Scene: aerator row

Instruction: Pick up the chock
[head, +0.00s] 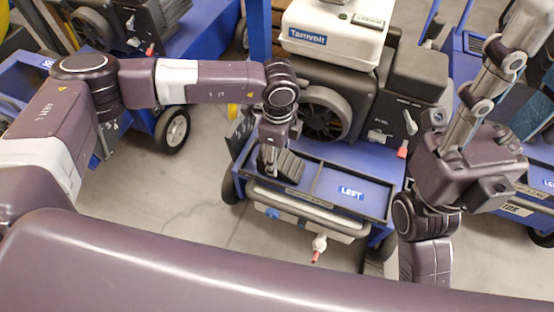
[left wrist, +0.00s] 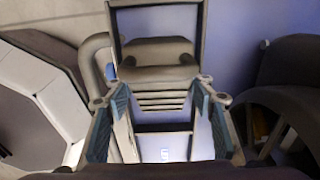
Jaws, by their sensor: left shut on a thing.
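The chock (head: 288,165) is a dark grey ribbed wedge at the left compartment of the blue front tray (head: 352,190) on the middle machine. My left gripper (head: 268,160) reaches down over it and is shut on it. In the left wrist view, the chock (left wrist: 160,98) shows as a dark ribbed block between the blue-padded fingers of my left gripper (left wrist: 160,112). I cannot tell whether it touches the tray floor. My right gripper (head: 490,85) is raised at the right; its fingertips are not clear.
A pale tube bar (head: 310,210) runs along the tray's front. Other blue machines stand left and right. The concrete floor (head: 180,215) is clear at front left.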

